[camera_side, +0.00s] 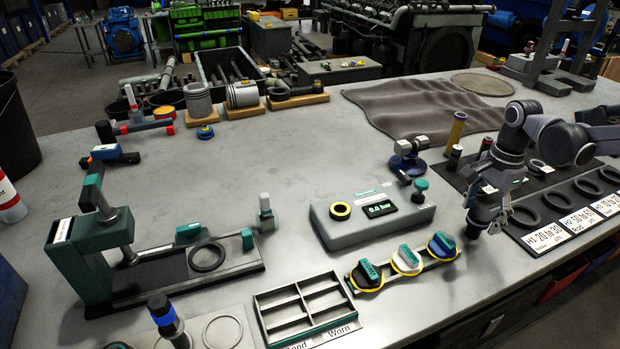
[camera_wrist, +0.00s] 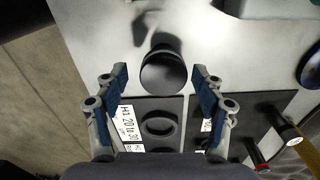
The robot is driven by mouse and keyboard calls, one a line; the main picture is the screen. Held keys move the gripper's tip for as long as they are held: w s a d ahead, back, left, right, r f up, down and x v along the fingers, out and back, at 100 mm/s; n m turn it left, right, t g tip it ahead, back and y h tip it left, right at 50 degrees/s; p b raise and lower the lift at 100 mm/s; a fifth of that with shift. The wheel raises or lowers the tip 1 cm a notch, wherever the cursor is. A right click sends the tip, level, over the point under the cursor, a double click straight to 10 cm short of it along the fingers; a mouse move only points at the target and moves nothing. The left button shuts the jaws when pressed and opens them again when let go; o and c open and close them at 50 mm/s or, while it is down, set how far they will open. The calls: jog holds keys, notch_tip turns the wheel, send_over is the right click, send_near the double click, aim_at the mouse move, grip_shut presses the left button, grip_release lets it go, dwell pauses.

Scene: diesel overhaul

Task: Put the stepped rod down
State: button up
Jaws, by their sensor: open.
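My gripper (camera_side: 490,212) is open at the right of the bench, low beside the dark mat with rings. In the wrist view its two blue-padded fingers (camera_wrist: 162,90) are spread wide. Between them is a dark round-ended piece (camera_wrist: 163,73), seen nearly end-on, which looks like the stepped rod. Neither finger appears to touch it. Its lower part is hidden, so I cannot tell its steps or how it rests. In the side view my gripper largely covers that spot.
A labelled mat strip with rings (camera_side: 555,200) lies right of my gripper; one ring (camera_wrist: 159,124) is close by. A brass rod (camera_side: 455,132) stands behind. A rack of coloured-ringed pieces (camera_side: 408,262) and a grey gauge box (camera_side: 370,212) are to the left.

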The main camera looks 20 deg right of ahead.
aim_at(483, 217)
notch_tip(483, 217, up, 6)
jog(key=shift+s+r, duration=0.1)
jog(key=shift+r, duration=0.05)
jog(key=shift+s+a+r+n, duration=0.2)
jog(key=shift+s+r+n, duration=0.05)
jog(key=shift+n, duration=0.15)
jog(key=s+a+f+n+t, duration=0.1)
jog(key=s+a+n+t, duration=0.5)
jog(key=n, duration=1.1)
jog(key=shift+s+a+t, duration=0.15)
jog(key=shift+s+t, duration=0.25)
jog(key=shift+s, duration=0.35)
jog(key=shift+o, duration=0.5)
jog(key=shift+a+f+n, duration=0.1)
jog(key=shift+n, duration=0.5)
